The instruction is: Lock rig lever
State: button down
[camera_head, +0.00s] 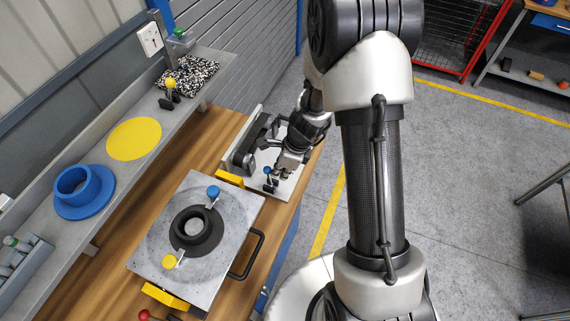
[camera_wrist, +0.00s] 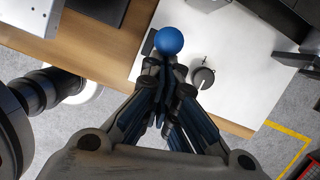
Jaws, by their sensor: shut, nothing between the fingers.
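The rig (camera_head: 284,187) is a white plate with a dark grey and black block at the far end of the wooden bench. A lever with a blue ball knob (camera_head: 267,171) and a small black base stands on its near part. In the wrist view the blue knob (camera_wrist: 169,40) shows just beyond my fingertips. My gripper (camera_head: 281,174) is close beside the lever, pointing down. Its fingers (camera_wrist: 166,68) are shut and empty. I cannot tell whether they touch the lever, whose lower part is partly hidden by them. A black round knob (camera_wrist: 203,77) is on the white plate.
A grey pallet (camera_head: 240,211) with a black ring (camera_head: 184,240), blue-knobbed and yellow-knobbed clamps and a black handle lies nearer on the bench. A grey shelf holds a yellow disc (camera_head: 134,139), a blue flanged part (camera_head: 86,199) and a yellow-knobbed lever (camera_head: 170,88).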

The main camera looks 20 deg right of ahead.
jog(key=shift+w+a+r+p, duration=0.25)
jog(key=shift+w+a+p, duration=0.65)
jog(key=shift+a, duration=0.15)
jog(key=shift+w+r, duration=0.1)
jog(key=shift+w+a+r, duration=0.1)
jog(key=shift+w+a, duration=0.1)
jog(key=shift+a, duration=0.05)
jog(key=shift+p, duration=0.3)
jog(key=shift+d+r, duration=0.15)
jog(key=shift+d, duration=0.05)
jog(key=w+p+v, duration=0.1)
jog(key=p+v, duration=0.4)
jog(key=v, duration=0.5)
jog(key=shift+s+a+r, duration=0.15)
jog(key=shift+r, duration=0.4)
